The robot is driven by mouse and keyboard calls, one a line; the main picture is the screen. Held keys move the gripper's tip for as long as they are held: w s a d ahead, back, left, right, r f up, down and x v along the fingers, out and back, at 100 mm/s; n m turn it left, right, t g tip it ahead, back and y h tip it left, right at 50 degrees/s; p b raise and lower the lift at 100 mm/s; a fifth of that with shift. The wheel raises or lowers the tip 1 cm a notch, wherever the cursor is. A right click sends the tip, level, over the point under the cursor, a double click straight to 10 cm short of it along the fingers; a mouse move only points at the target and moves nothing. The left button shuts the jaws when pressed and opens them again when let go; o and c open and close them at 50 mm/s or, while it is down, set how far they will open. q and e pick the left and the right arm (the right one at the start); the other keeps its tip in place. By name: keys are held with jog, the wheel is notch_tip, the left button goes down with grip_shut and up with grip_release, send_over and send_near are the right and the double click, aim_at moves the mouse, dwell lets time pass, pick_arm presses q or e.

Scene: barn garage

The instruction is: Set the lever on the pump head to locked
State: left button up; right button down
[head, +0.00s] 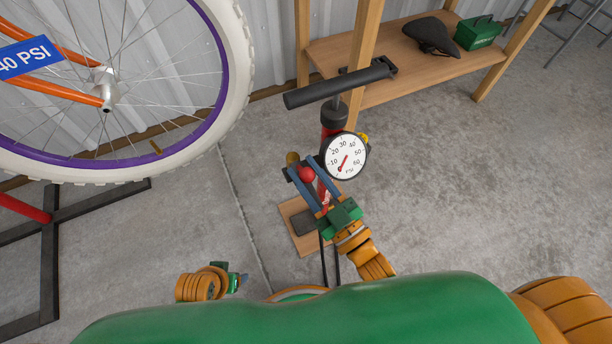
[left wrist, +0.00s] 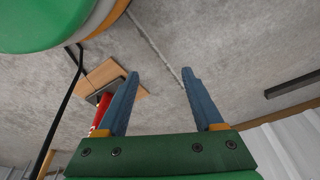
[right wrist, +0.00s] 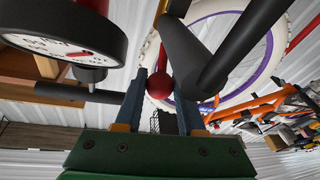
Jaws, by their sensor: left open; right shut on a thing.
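The floor pump stands on a wooden base (head: 293,208), with a black T-handle (head: 340,83) on top and a round white gauge (head: 345,157) reading low. The lever's red ball knob (head: 306,174) is beside the gauge, at its left. My right gripper (head: 301,177) is shut on this knob, one blue finger on each side. In the right wrist view the red knob (right wrist: 187,86) sits between the fingertips; the lever's arm and pump head are partly hidden. My left gripper (head: 242,280) is open and empty, low over the floor; its parted fingers show in the left wrist view (left wrist: 161,75).
A bicycle wheel (head: 238,75) with a white tyre and purple rim hangs at the left, by a "40 PSI" sign (head: 27,57). A black stand (head: 50,235) is below. A wooden shelf (head: 400,80) holds a saddle (head: 431,36) and green box (head: 478,33). The right floor is clear.

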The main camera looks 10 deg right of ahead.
jog(key=b, duration=0.1)
jog(key=f+t+b, duration=0.1)
jog(key=shift+s+d+n+y+b, duration=0.1)
jog(key=shift+s+n+y+b, duration=0.1)
jog(key=shift+n+y+b, duration=0.15)
pick_arm(q)
notch_tip(320, 180, up, 8)
jog(key=t, duration=0.1)
jog(key=shift+r, duration=0.15)
pick_arm(e)
jog(key=shift+r+t, duration=0.15)
jog(key=shift+t, duration=0.15)
pick_arm(q)
jog(key=shift+w+d, duration=0.1)
pick_arm(e)
jog(key=c, duration=0.5)
grip_release()
pick_arm(q)
jog(key=shift+f, duration=0.4)
pick_arm(e)
jog(key=shift+v, duration=3.6)
